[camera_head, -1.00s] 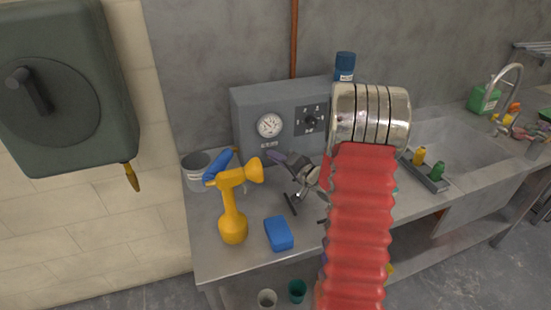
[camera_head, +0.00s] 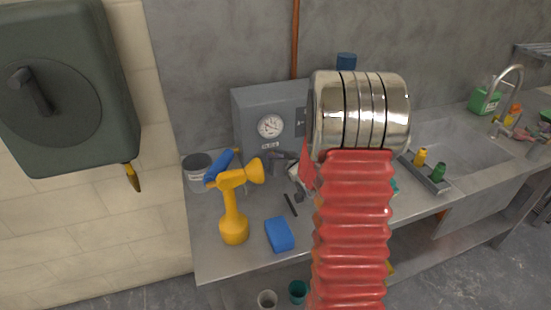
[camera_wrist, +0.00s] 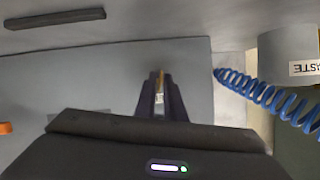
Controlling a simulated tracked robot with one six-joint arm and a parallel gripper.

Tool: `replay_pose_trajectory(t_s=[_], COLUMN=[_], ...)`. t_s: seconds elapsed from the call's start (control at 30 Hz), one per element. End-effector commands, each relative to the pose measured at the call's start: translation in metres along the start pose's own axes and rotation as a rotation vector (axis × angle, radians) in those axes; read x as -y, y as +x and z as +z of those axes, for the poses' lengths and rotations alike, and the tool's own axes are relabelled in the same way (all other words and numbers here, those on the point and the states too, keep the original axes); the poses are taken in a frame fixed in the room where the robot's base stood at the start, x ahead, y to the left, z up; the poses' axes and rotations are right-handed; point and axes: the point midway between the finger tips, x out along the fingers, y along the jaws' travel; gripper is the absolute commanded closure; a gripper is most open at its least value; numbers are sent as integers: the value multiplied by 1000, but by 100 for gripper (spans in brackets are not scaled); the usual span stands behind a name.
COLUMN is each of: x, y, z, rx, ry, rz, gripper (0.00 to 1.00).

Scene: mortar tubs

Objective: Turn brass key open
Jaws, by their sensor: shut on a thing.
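In the wrist view my gripper (camera_wrist: 160,98) has its two dark fingers close together. A small brass-coloured piece, which I take to be the brass key (camera_wrist: 160,76), shows between their tips. The fingers stand before the blue-grey face of the gauge box (camera_wrist: 105,75). In the head view the gauge box (camera_head: 255,105) stands at the back of the bench, and my gripper (camera_head: 278,160) is small near its lower front edge. The key cannot be made out there, and how far it is turned cannot be told. My red sleeve and metal rings hide the box's right part.
A yellow horn-shaped tool (camera_head: 233,205) and a blue block (camera_head: 280,235) stand in front on the bench. A grey bucket (camera_head: 194,172) and a blue coil (camera_head: 221,165) are left of the box. A black bar (camera_head: 291,205) lies near my gripper.

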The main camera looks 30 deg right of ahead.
Motion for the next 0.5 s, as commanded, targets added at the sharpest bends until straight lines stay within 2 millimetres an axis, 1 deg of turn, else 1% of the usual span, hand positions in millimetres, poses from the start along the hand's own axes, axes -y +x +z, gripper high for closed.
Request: replay_pose_trajectory(t_s=[0.03, 0.3, 0.5], x=[0, 0, 1], y=[0, 0, 0], z=[5, 6, 6], rx=[11, 12, 13], ry=[-25, -152, -203], rz=[14, 67, 87], gripper=[100, 100, 100])
